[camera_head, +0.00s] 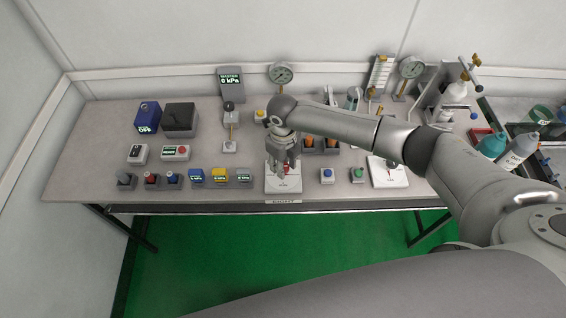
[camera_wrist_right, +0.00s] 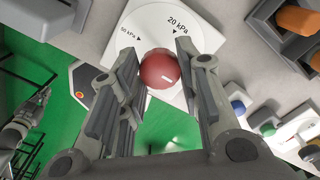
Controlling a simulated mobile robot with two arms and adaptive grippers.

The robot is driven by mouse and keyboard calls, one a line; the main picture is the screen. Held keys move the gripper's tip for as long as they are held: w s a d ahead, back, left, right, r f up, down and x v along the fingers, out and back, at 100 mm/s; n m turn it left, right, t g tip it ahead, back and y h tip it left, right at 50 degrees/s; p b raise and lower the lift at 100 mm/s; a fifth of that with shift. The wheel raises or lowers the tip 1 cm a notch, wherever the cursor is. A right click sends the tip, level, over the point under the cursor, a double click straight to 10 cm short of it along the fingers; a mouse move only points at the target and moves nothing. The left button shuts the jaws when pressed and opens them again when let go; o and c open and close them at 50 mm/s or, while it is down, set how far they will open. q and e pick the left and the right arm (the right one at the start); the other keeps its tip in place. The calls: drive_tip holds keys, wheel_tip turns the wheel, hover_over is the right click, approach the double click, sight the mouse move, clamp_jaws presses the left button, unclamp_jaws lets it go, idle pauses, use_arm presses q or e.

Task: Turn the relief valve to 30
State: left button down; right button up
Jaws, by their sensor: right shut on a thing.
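The relief valve is a white plate (camera_head: 270,187) with a round red knob near the table's front edge. In the right wrist view the plate (camera_wrist_right: 199,42) shows a "20 kPa" mark and a smaller mark I cannot read surely. My right gripper (camera_head: 283,172) points down over the plate. In the right wrist view its fingers lie on both sides of the red knob (camera_wrist_right: 158,70) and are shut on it. The knob has a short white line on its face. A grey arm part, perhaps my left gripper (camera_wrist_right: 27,118), shows at the left of that view; its jaws are unclear.
Blue, yellow and grey small devices (camera_head: 220,175) stand left of the plate. A blue button box (camera_head: 327,175) stands right of it, then another white dial plate (camera_head: 377,181). A round gauge (camera_head: 281,74) stands behind. The front table edge is close.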

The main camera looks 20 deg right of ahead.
drive_tip(key=o, duration=1.1)
drive_tip(key=shift+c, duration=0.2)
wheel_tip(320, 180, up, 12)
